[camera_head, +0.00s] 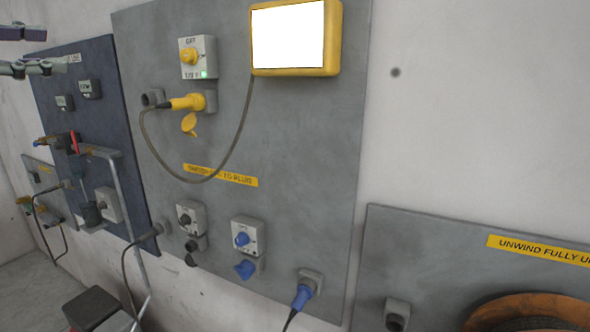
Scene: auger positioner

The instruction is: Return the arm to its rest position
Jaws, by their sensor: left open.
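My left gripper (46,51) shows at the upper left edge of the head view. Its two dark fingers are spread apart, with nothing between them. The finger tips point right, in front of the top of the dark blue panel (88,125). Most of my left arm is outside the picture. My right arm and right gripper do not show.
A grey wall panel carries a yellow-framed screen (296,37), a yellow plug (188,102) with a hanging cable, switch boxes and a blue plug (302,293). An orange cable reel (535,308) is at lower right. A pale bent tube (125,200) stands before the blue panel.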

